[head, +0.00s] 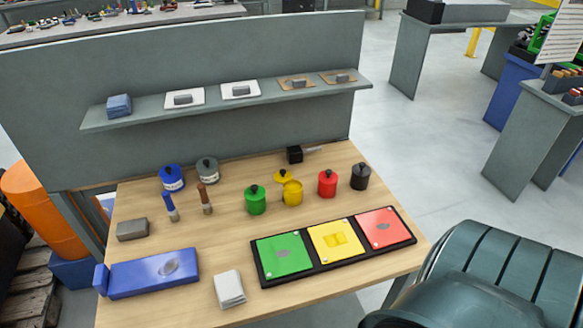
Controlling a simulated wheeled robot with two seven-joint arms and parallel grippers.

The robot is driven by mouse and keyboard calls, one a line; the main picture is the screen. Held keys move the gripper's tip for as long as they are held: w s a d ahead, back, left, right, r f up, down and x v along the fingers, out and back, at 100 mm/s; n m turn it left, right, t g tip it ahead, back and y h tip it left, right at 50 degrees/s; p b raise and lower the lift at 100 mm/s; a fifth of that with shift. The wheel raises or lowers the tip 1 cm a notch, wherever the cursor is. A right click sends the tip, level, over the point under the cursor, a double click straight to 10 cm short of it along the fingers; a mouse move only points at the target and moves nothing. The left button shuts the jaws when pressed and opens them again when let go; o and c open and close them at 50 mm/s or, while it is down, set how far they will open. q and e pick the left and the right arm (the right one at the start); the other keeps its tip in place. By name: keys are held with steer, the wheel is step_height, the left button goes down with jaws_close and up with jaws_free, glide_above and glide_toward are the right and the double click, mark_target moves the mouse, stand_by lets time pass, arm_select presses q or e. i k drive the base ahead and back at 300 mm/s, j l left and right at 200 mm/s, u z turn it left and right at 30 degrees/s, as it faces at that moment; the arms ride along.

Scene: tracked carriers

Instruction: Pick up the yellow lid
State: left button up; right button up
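The yellow lid (283,177), with a dark knob on top, is at the back left of the yellow pot (293,194) on the wooden table. The lid sits off-centre from the pot; I cannot tell whether it touches the pot's rim. The green pot (255,203) stands to the left, and the red pot (328,184) and black pot (360,177) to the right, each with a lid on. Neither of my grippers is in view.
A black tray (317,264) with green, yellow and red panels lies in front of the pots. A blue box (150,275), a folded cloth (229,289), two brushes and blue and grey pots occupy the left. A shelf (225,103) hangs behind the table.

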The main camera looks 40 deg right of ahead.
mark_target(281, 176)
steer(key=i+j, duration=0.1)
steer(key=j, duration=0.45)
steer(key=z, duration=1.65)
steer(key=i+j, duration=0.05)
steer(key=j, duration=0.05)
